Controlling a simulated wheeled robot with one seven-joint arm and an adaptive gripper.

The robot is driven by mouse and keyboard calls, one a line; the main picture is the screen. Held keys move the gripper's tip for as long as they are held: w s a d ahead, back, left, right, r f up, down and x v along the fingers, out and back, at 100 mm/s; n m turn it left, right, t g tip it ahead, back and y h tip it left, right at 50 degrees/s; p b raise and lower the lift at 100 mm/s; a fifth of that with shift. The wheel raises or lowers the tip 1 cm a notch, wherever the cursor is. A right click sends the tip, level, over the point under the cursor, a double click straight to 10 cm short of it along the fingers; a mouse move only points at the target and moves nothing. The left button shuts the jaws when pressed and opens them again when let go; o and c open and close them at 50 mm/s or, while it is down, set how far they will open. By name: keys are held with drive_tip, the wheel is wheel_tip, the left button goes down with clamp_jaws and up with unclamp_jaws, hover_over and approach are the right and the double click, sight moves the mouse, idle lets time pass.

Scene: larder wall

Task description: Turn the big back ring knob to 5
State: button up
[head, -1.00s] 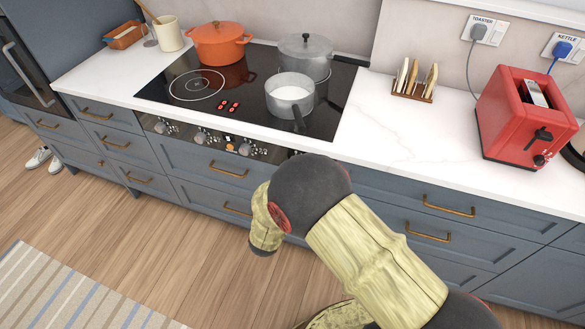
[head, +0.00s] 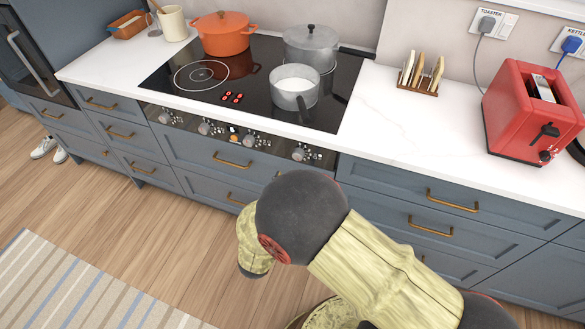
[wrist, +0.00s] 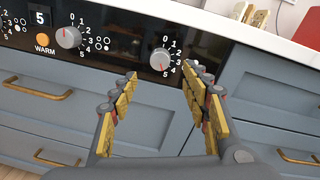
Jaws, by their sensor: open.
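The cooker's knobs sit on a black front panel (head: 235,134) under the hob. In the wrist view a grey knob (wrist: 160,60) with a 0 to 5 scale lies ahead between my fingertips. Another grey knob (wrist: 68,37) is to its left, with ring symbols (wrist: 102,43) beside it. The symbols are too small to tell which knob is the big back ring's. My gripper (wrist: 161,73) is open and empty, short of the right-hand knob. In the head view my arm hides the gripper; the rightmost knob (head: 302,154) shows above the arm.
A steel pan (head: 310,48), a smaller pan of white liquid (head: 294,88) and an orange pot (head: 223,34) stand on the hob (head: 330,112). Drawer handles (head: 231,160) stick out below.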

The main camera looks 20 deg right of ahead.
drive_tip(key=shift+v, duration=1.65)
